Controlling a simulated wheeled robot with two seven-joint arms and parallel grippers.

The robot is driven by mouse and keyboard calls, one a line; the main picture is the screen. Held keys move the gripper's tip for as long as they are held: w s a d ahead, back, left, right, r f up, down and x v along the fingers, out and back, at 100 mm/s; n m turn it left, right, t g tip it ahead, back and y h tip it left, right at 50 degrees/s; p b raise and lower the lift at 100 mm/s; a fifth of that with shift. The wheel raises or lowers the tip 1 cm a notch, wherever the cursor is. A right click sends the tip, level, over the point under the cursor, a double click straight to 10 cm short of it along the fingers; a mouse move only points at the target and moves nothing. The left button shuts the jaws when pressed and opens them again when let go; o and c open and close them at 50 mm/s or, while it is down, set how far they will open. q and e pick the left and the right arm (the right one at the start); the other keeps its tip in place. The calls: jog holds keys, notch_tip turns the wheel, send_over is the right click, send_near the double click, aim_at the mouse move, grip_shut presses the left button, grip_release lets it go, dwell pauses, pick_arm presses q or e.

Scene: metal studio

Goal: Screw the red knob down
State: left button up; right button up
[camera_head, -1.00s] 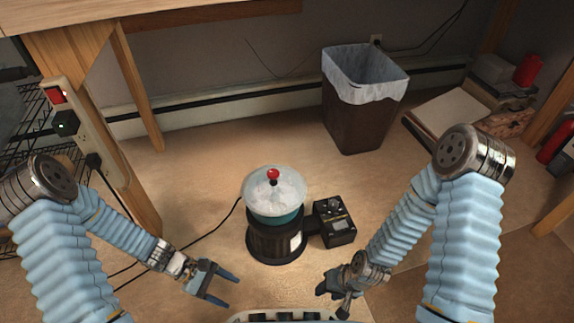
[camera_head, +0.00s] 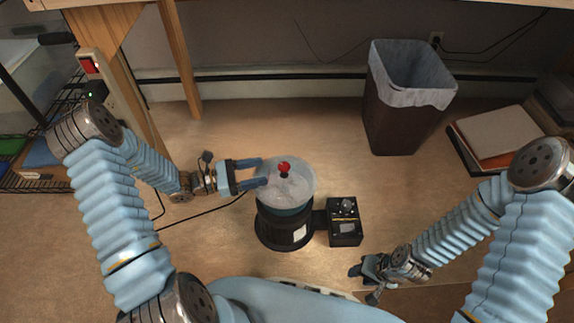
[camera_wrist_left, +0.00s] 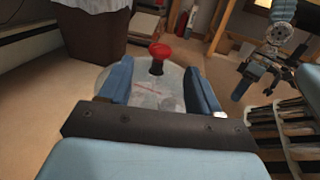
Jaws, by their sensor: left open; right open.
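The red knob (camera_head: 284,168) stands upright on a short dark stem at the middle of a pale, translucent round lid on a teal bowl with a black cylindrical base (camera_head: 285,232). My left gripper (camera_head: 262,172) is open, its fingers reaching over the left part of the lid, just left of the knob. In the left wrist view the knob (camera_wrist_left: 160,52) shows beyond the fingertips, between their lines, apart from both. My right gripper (camera_head: 364,276) is open and empty, low over the floor to the right of the base.
A black control box (camera_head: 345,222) is joined to the base's right side. A lined waste bin (camera_head: 400,115) stands behind to the right. A wooden table leg (camera_head: 181,65) and a power strip (camera_head: 100,75) are at the left. A cable runs left along the floor.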

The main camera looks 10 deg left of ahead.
aim_at(284, 165)
pick_arm(q)
jog(key=x, duration=0.8)
jog(key=shift+w+d, duration=0.1)
jog(key=shift+d, duration=0.15)
jog(key=c, duration=1)
